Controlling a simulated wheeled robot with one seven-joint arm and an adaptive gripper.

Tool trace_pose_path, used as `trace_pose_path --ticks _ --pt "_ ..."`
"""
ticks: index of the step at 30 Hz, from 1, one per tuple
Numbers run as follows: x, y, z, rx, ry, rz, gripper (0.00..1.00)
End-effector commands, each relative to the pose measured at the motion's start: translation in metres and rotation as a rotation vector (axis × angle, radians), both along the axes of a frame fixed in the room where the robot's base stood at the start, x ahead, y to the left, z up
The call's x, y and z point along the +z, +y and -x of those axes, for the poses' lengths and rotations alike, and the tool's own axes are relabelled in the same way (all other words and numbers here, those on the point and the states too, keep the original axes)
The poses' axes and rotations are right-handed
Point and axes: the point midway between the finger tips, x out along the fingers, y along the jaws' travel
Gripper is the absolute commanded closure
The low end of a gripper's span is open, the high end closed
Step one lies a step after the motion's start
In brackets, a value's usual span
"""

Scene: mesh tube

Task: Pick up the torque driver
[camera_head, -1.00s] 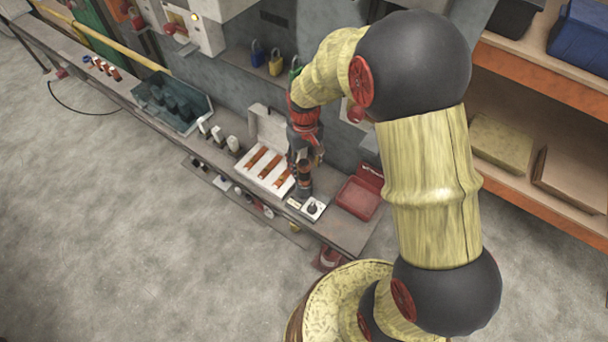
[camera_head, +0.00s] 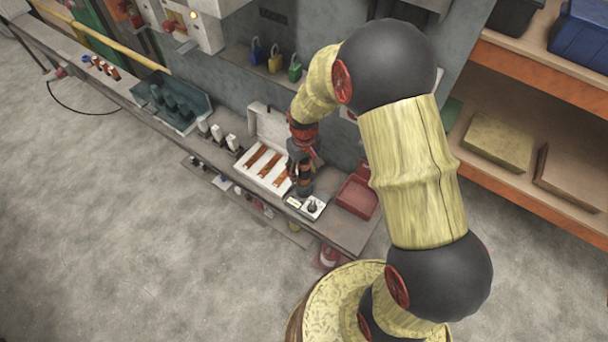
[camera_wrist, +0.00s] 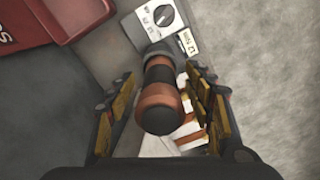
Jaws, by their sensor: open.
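In the head view the driver (camera_head: 305,187) is partly hidden by my gripper (camera_head: 302,172). In the wrist view my gripper (camera_wrist: 162,108) is open, with one finger on each side of the driver. Gaps show between the driver and both fingers. The driver's lower end is partly hidden by its own body.
A dial box (camera_head: 313,207) stands close to the driver on the narrow bench (camera_head: 345,232). A red tray (camera_head: 358,195) is to the right. A white case (camera_head: 252,172) with orange-brown items is to the left.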

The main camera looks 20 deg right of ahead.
Motion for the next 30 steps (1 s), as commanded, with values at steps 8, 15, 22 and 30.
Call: trace_pose_path --ticks 8,15,22,30 --pt "0.0008 -0.0001 -0.0001 0.0 0.0 0.0 0.58" --pt "0.0009 0.0 -0.0001 0.0 0.0 0.0 0.72" --pt "0.0009 0.0 -0.0001 0.0 0.0 0.0 0.85" --pt "0.0009 -0.0001 -0.0001 0.0 0.0 0.0 1.0"
